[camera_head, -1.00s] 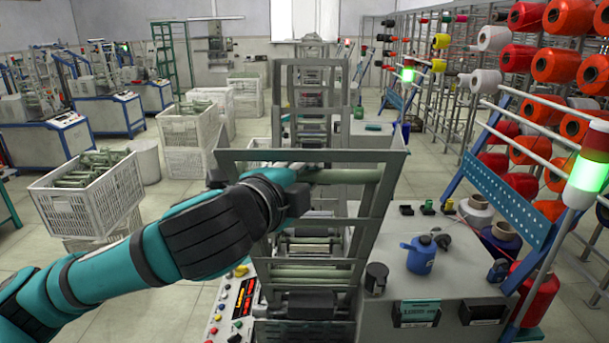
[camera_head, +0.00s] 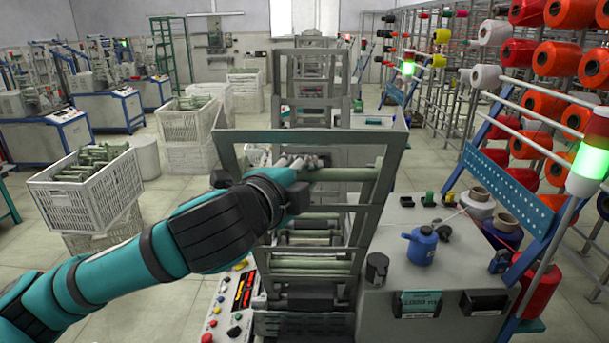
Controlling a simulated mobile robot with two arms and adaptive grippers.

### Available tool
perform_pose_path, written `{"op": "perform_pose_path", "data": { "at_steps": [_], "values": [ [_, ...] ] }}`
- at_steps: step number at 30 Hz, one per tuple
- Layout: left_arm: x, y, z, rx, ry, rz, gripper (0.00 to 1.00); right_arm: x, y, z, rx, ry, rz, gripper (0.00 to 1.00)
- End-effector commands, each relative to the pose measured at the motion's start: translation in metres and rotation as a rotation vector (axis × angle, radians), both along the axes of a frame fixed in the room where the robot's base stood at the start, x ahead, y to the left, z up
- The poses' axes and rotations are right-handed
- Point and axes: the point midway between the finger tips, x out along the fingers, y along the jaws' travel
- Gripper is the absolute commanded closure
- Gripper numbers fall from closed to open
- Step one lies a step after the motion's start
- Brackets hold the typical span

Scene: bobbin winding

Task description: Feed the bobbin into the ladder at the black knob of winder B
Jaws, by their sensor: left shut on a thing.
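The near winder has a grey metal ladder (camera_head: 225,158), an upright frame with an open, flared top. My left gripper (camera_head: 308,163) is at the ladder's top, shut on a pale green bobbin (camera_head: 345,174). The bobbin lies crosswise, roughly level, just below the ladder's upper back bar; its left end is hidden by my gripper. More pale green bobbins (camera_head: 312,265) lie lower in the ladder. A black knob (camera_head: 377,268) stands on the machine top, right of the ladder. I cannot read a winder letter. My right gripper is not in view.
A blue bottle (camera_head: 420,245) and thread cones (camera_head: 478,203) stand on the machine top (camera_head: 400,285). A control panel (camera_head: 236,305) is left of the ladder. A white crate of bobbins (camera_head: 88,200) stands at left. A yarn rack (camera_head: 510,185) lines the right.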

Motion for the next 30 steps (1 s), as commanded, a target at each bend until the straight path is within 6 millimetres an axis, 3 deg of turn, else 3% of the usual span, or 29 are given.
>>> {"op": "perform_pose_path", "data": {
  "at_steps": [18,30],
  "values": [
    [0.015,0.0,-0.036,0.001,0.001,0.001,1.0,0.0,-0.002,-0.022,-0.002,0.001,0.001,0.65],
    [0.017,0.0,-0.038,0.0,0.0,0.0,1.0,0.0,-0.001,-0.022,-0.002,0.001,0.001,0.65]
  ]
}}
